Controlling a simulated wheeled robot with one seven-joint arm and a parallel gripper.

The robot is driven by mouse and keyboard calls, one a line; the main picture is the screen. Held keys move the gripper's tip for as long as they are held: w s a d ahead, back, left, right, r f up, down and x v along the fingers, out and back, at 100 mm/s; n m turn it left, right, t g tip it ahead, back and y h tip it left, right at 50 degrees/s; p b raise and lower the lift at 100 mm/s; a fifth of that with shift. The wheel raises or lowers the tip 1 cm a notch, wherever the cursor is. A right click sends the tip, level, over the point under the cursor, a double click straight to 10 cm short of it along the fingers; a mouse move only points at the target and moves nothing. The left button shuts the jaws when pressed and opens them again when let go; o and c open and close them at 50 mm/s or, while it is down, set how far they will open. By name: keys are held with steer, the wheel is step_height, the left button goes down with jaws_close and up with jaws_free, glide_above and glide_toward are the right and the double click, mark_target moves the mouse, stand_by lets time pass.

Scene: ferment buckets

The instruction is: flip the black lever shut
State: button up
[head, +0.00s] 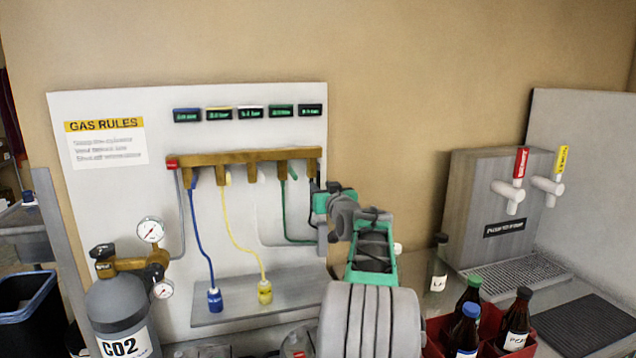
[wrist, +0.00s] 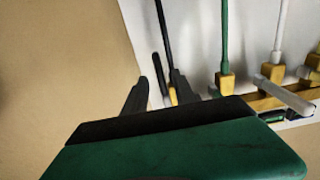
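The black lever (wrist: 158,74) shows in the wrist view as a thin dark bar beside the last brass valve (wrist: 173,96), close to the black hose (wrist: 164,35). My gripper (wrist: 160,80) has its two dark fingers apart, with the lever seen between or just beyond their tips; I cannot tell whether they touch. In the head view my gripper (head: 322,200) is at the right end of the brass manifold (head: 240,157). My arm and gripper hide most of the black lever there.
Blue (head: 202,235), yellow (head: 240,240) and green hoses (head: 284,215) hang from the neighbouring valves. A white lever (wrist: 286,96) sticks out nearby. A CO2 cylinder (head: 120,310) stands left; a red crate of bottles (head: 438,335) and a tap tower (head: 475,200) stand right.

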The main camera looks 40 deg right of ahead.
mark_target(319, 184)
steer(key=p+x, duration=0.1)
steer(key=x, duration=0.3)
steer(key=shift+w, duration=0.1)
steer(key=shift+c, duration=0.4)
jaws_close()
stand_by(0.9)
